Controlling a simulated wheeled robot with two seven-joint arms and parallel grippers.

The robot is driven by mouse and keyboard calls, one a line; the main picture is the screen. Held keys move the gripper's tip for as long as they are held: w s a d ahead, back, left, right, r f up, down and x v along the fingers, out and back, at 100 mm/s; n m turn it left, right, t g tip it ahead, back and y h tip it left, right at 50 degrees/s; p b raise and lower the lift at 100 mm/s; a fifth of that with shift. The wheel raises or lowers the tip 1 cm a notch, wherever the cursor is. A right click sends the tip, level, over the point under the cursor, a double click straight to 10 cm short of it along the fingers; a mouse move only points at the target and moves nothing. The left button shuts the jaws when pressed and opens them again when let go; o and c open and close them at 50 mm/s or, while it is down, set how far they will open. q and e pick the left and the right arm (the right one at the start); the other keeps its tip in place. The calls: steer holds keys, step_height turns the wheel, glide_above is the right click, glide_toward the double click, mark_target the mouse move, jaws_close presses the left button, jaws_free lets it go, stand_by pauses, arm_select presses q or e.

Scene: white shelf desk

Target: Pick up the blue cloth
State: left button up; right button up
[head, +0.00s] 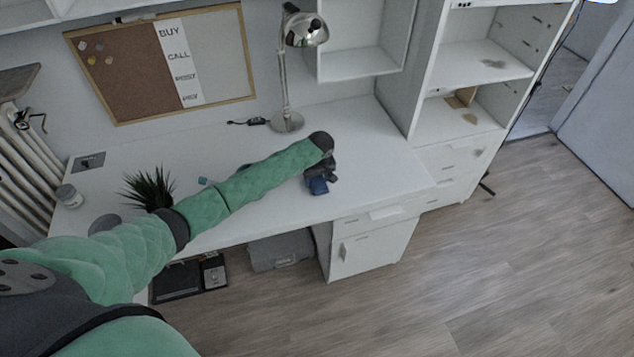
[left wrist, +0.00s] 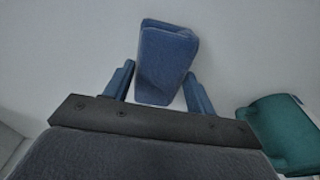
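The blue cloth (left wrist: 168,52) is a folded, block-like piece on the white desk. In the left wrist view its near end lies between the two blue fingers of my left gripper (left wrist: 159,70), and its far end reaches beyond the fingertips. Gaps show between the cloth and both fingers, so the gripper is open. In the head view the cloth (head: 318,187) is a small blue patch just below my left gripper (head: 319,179), near the desk's front edge, partly hidden by the wrist. My right gripper is not in view.
A teal object (left wrist: 285,132) lies right of the gripper in the wrist view. Shelves (head: 470,70) stand at right.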

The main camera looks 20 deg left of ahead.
mark_target(318, 178)
arm_select(q)
steer(key=shift+c, duration=0.5)
steer(key=shift+r, duration=0.1)
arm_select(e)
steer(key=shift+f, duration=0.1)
